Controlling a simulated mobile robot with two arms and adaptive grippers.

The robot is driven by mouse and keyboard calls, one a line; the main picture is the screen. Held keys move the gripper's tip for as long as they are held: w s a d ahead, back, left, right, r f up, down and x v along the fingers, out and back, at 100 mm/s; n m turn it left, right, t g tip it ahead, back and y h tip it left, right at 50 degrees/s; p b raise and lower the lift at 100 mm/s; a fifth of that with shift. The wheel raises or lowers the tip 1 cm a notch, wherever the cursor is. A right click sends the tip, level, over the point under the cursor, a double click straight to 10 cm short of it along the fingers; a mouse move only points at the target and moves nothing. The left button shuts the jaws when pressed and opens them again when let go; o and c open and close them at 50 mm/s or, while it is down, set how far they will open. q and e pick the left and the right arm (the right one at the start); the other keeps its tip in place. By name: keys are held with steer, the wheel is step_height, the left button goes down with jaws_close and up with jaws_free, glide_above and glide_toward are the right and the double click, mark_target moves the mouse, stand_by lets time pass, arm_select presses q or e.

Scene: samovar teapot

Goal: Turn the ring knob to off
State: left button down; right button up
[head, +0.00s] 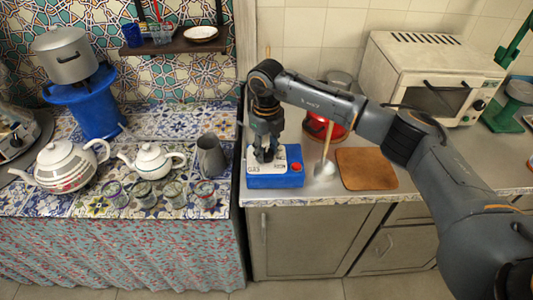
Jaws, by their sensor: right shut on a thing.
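A small blue box with a white top (275,182) stands at the left front of the grey counter. A red round button (296,167) shows at the right of its top. My right gripper (265,156) reaches straight down onto the white top, left of the red button. Its fingers are shut on the ring knob there, which they mostly hide, so I cannot tell which way it is turned. My left gripper is not in view.
A brown board (366,168) and a spatula (325,165) lie right of the box. A red pot (327,127) and a white oven (430,80) stand behind. Left, on the tiled table, are a jug (211,156), teapots (152,161) and several glasses (174,193).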

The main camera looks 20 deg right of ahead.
mark_target(267, 152)
steer(key=shift+n, duration=0.4)
steer(key=o, duration=1.2)
step_height(267, 152, up, 12)
